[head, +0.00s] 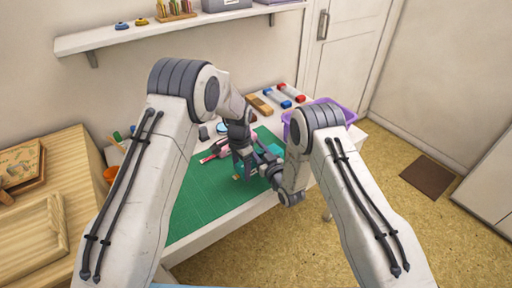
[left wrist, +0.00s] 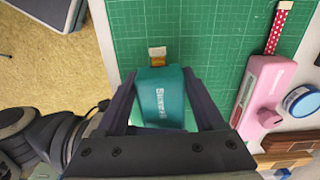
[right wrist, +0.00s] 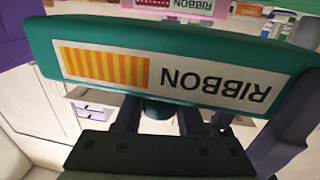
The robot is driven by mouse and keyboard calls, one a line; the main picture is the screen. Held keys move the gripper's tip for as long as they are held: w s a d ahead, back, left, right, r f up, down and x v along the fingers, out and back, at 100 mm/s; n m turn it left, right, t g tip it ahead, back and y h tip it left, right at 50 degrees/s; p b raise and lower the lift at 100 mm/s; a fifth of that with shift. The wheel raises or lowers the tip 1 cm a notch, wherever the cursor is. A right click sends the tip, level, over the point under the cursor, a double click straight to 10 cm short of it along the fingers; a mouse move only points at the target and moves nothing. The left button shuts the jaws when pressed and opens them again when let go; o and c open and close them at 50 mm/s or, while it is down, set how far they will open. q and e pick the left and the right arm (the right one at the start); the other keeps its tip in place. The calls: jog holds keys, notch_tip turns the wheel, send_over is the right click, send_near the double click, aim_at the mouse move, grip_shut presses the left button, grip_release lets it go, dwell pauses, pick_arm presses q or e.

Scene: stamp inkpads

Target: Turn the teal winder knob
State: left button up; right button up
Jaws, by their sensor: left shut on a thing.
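My left gripper (head: 245,165) is shut on a teal ribbon dispenser (left wrist: 160,98), its fingers on both sides of the body. In the left wrist view a short yellow ribbon end with a pale tab (left wrist: 157,54) sticks out of the dispenser. The dispenser's RIBBON label (right wrist: 165,77) fills the right wrist view and reads upside down. Below its edge shows the teal winder knob (right wrist: 160,111). My right gripper (right wrist: 160,124) has a finger on each side of the knob; whether they touch it is hidden.
The green cutting mat (head: 195,205) lies under both grippers. A pink dispenser (left wrist: 266,95) with dotted ribbon lies beside the teal one. A purple basket (head: 345,112) stands at the table's right. Red and blue pieces (head: 292,94) lie at the back. The mat's front left is clear.

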jog(key=shift+m+h, duration=0.3)
grip_shut()
jog(key=shift+w+d+m+t+h, duration=0.1)
jog(key=shift+d+m+t+h, duration=0.1)
jog(key=shift+m+t+h, duration=0.5)
jog(key=o, duration=1)
grip_release()
jog(key=shift+o, duration=0.2)
jog(key=v, duration=1.2)
jog(key=shift+r, duration=0.3)
